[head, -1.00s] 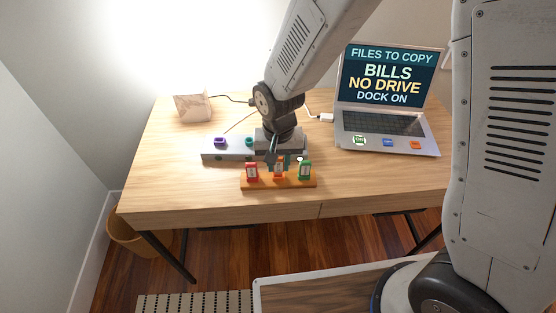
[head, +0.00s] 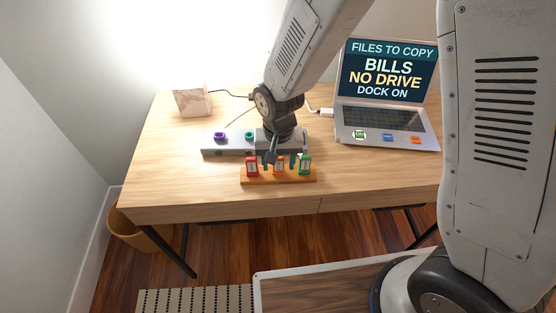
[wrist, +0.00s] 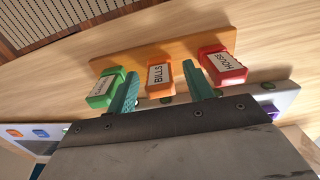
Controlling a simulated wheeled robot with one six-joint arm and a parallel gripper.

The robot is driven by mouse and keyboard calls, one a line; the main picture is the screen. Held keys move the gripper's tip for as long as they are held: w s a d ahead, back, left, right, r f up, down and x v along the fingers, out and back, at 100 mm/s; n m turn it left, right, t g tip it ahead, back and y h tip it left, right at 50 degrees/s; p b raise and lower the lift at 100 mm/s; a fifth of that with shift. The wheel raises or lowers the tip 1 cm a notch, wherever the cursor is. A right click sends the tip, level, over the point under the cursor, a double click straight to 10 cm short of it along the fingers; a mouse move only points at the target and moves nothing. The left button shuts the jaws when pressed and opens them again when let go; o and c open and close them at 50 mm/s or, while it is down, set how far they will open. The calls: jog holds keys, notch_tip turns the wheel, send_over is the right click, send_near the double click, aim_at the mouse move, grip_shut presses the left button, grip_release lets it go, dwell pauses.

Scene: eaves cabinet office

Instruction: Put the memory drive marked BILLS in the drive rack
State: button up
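The orange drive marked BILLS (wrist: 160,77) stands upright in the middle of the wooden rack (head: 247,182); it also shows in the head view (head: 279,167). My gripper (wrist: 161,90) is open. Its teal fingers are on either side of the BILLS drive, with gaps visible in the wrist view, so it is not gripped. A green drive (wrist: 103,88) stands beside it with an unreadable label. A red drive (wrist: 222,65), whose label seems to read HOUSE, stands on the other side. In the head view my gripper (head: 281,159) is just behind the rack's drives.
A grey dock (head: 210,149) with coloured sockets lies behind the rack, partly hidden by my arm. The laptop (head: 387,75) reads BILLS, NO DRIVE, DOCK ON. The desk's left front is clear.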

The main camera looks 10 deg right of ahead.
jog(key=shift+r, duration=0.1)
notch_tip(320, 180, up, 8)
jog(key=shift+f, duration=0.15)
dwell(0.6)
jog(key=s+d+r+t, duration=0.1)
jog(key=s+d+r, duration=1.8)
jog(key=d, duration=0.1)
jog(key=shift+s+d+n, duration=0.15)
jog(key=shift+d+n, duration=0.2)
jog(key=shift+n, duration=0.05)
jog(key=shift+r, duration=0.1)
dwell(0.6)
